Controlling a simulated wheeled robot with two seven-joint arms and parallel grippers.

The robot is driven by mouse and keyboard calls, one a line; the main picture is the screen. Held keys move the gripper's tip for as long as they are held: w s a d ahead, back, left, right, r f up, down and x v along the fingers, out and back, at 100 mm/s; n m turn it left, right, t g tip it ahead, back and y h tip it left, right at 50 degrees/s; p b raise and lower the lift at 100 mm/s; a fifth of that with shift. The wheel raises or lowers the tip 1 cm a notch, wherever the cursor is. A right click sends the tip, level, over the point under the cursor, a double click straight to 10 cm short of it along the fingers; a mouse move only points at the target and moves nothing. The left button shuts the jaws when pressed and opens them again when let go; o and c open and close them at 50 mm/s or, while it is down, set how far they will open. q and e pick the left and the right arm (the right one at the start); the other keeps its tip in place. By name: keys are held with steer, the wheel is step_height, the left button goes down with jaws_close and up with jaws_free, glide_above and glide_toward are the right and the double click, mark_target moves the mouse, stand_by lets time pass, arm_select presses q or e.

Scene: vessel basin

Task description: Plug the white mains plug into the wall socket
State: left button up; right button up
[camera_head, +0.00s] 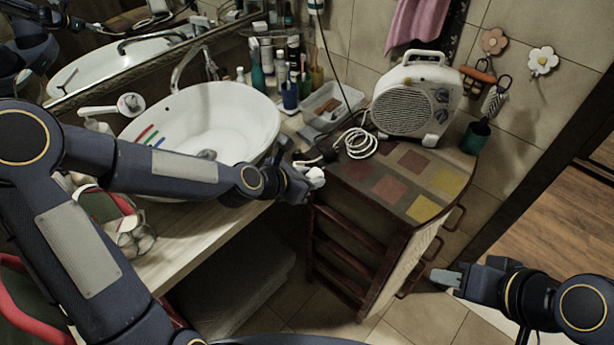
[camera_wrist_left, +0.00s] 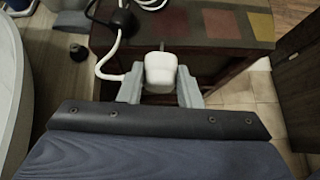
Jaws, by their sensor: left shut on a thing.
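The white mains plug (camera_wrist_left: 160,70) is between the two grey fingers of my left gripper (camera_wrist_left: 160,88), which is shut on it. In the head view the plug (camera_head: 316,177) is at the tip of my left gripper (camera_head: 306,180), in front of the cabinet's left corner and clear of the wall. Its white cord (camera_head: 358,143) lies coiled on the cabinet top. No wall socket shows clearly; a small white-and-green fitting (camera_head: 316,5) is cut off at the top edge, with a dark cable below it. My right gripper (camera_head: 446,278) is empty at the lower right; its finger gap is unclear.
A white basin (camera_head: 210,110), bottles and a clear tray (camera_head: 332,107) are to the left. The floor (camera_head: 420,318) is free below the right gripper.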

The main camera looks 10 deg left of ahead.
arm_select(q)
steer(key=w+d+f+m+g+h, duration=0.2)
steer(key=w+d+f+m+g, duration=0.1)
steer(key=w+f+m, duration=0.1)
steer(key=shift+d+f+h, duration=0.2)
steer(key=shift+f+h, duration=0.1)
steer(key=shift+f, duration=0.2)
steer(key=s+a+r+n+t+y, duration=0.5)
steer(key=s+a+r+n, duration=0.1)
steer(key=r, duration=0.4)
steer(key=shift+a+n+y, duration=0.3)
steer(key=shift+a+n, duration=0.3)
steer(key=shift+n, duration=0.2)
steer(key=shift+r, duration=0.1)
steer(key=w+d+n+y, duration=0.4)
steer(key=w+d, duration=0.4)
steer(key=d, duration=0.1)
steer(key=shift+n+t, duration=0.3)
steer(key=shift+t, duration=0.1)
